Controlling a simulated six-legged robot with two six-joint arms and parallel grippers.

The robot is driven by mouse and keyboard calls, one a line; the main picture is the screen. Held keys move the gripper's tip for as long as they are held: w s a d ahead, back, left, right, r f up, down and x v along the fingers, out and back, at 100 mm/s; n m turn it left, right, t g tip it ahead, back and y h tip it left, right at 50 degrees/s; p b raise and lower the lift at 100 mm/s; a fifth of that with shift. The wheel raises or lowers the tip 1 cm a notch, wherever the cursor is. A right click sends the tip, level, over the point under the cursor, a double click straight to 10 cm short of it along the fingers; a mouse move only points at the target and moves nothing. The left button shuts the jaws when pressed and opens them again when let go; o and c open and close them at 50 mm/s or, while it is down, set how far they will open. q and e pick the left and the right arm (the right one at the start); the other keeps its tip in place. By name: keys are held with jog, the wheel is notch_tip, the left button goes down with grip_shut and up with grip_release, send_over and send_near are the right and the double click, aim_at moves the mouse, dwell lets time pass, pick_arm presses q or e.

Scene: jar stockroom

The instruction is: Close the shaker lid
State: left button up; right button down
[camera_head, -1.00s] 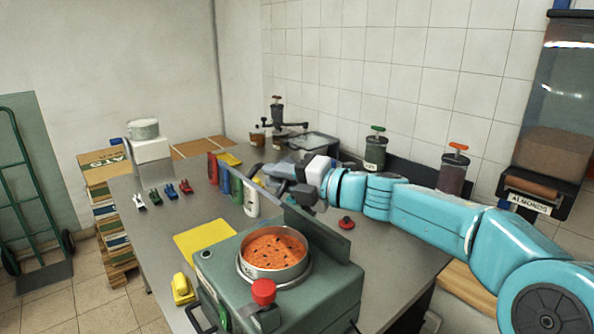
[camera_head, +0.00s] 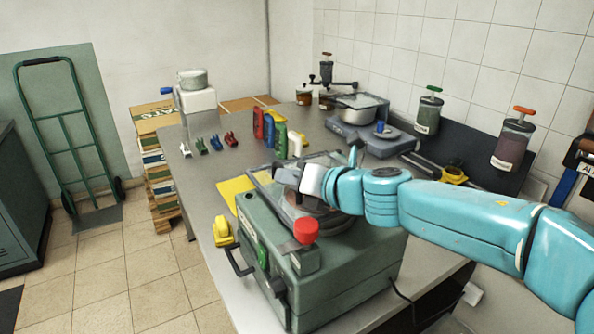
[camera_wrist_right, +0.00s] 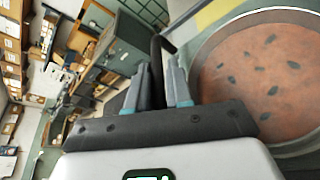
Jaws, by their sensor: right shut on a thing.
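The green shaker (camera_head: 345,268) stands on the grey table with a red knob (camera_head: 306,230) on its front. Its clear, dark-edged lid (camera_head: 266,186) lies low over the round sieve. I cannot tell whether the lid rests fully flat. My right gripper (camera_head: 288,177) is at the lid's left side, shut on its dark handle; in the right wrist view the fingers (camera_wrist_right: 158,92) close around the handle (camera_wrist_right: 157,52). The sieve with orange, dark-flecked contents (camera_wrist_right: 262,75) shows there; in the head view my arm and the lid hide most of it. My left gripper is out of view.
A yellow sheet (camera_head: 234,192) and a yellow clamp (camera_head: 223,231) lie left of the shaker. Coloured bottles (camera_head: 268,128) and small clips (camera_head: 216,143) stand behind it. A scale (camera_head: 370,138) and wall jars (camera_head: 428,112) are at the back right.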

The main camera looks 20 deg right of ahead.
jog(key=shift+a+f, duration=0.2)
jog(key=shift+f, duration=0.25)
jog(key=c, duration=1.1)
grip_release()
jog(key=shift+c, duration=0.2)
jog(key=shift+s+d+r, duration=0.15)
jog(key=shift+s+d, duration=0.05)
jog(key=shift+s, duration=0.1)
jog(key=p+v, duration=0.4)
jog(key=v, duration=1.1)
jog(key=shift+s, duration=0.25)
jog(key=shift+a+r, duration=0.1)
